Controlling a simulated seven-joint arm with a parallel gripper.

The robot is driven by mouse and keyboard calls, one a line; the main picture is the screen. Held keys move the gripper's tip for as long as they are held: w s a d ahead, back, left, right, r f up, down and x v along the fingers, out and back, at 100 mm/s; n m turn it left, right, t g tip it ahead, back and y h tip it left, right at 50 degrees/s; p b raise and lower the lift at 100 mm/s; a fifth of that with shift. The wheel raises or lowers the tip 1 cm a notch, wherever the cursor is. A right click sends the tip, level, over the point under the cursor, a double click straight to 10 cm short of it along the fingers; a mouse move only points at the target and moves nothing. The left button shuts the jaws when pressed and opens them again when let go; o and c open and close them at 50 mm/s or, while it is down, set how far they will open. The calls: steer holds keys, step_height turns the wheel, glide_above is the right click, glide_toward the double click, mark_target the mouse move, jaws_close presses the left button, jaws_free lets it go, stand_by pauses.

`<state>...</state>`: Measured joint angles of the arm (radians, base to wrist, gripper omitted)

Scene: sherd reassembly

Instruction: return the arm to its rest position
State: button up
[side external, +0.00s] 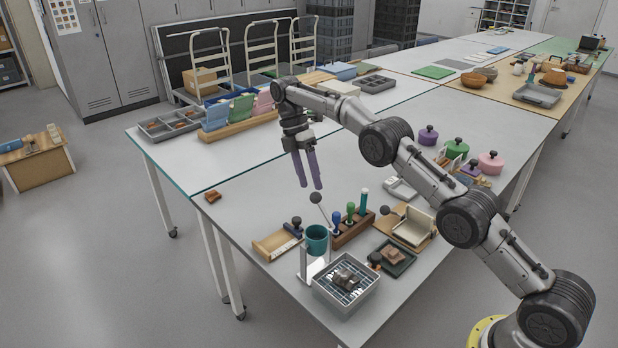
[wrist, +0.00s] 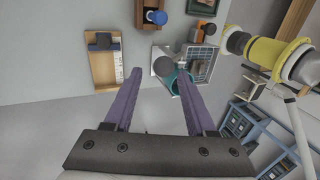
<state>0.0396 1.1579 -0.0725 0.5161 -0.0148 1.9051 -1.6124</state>
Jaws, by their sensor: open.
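My gripper (side external: 312,187) has two purple fingers and hangs pointing down in the air above the white table (side external: 230,178) in the side view. In the wrist view my gripper (wrist: 150,85) also shows open, the fingers spread wide. In the wrist view the teal cup (wrist: 173,82) is partly hidden by the right finger.
A grey basket (side external: 345,305) holding sherds stands at the near corner. A wooden tool rack (side external: 352,232), a shallow wooden tray (side external: 272,246) and a dark tray (side external: 405,262) are close by. A brown sherd (side external: 212,196) lies alone at the left edge.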

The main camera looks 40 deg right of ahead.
steer(key=s+r+t, duration=0.1)
steer(key=s+r, duration=0.2)
steer(key=r, duration=0.6)
steer(key=s+r+t, duration=0.2)
steer(key=s+r, duration=0.1)
steer(key=r, duration=0.7)
steer(key=s+a+r+m+t, duration=0.2)
steer(key=s+r+m, duration=0.1)
steer(key=s+r, duration=0.75)
steer(key=s+f+m+t, duration=0.2)
steer(key=s+m, duration=0.1)
steer(key=s, duration=0.6)
steer(key=s+f+m+t, duration=0.1)
steer(key=s+f+m, duration=0.2)
steer(key=s, duration=0.5)
steer(key=s+f+m+t, duration=0.1)
steer(key=s+f+m, duration=0.5)
steer(key=f+m, duration=0.3)
steer(key=shift+a+f+t, duration=0.25)
steer(key=shift+f+t, duration=0.15)
steer(key=shift+f, duration=1.2)
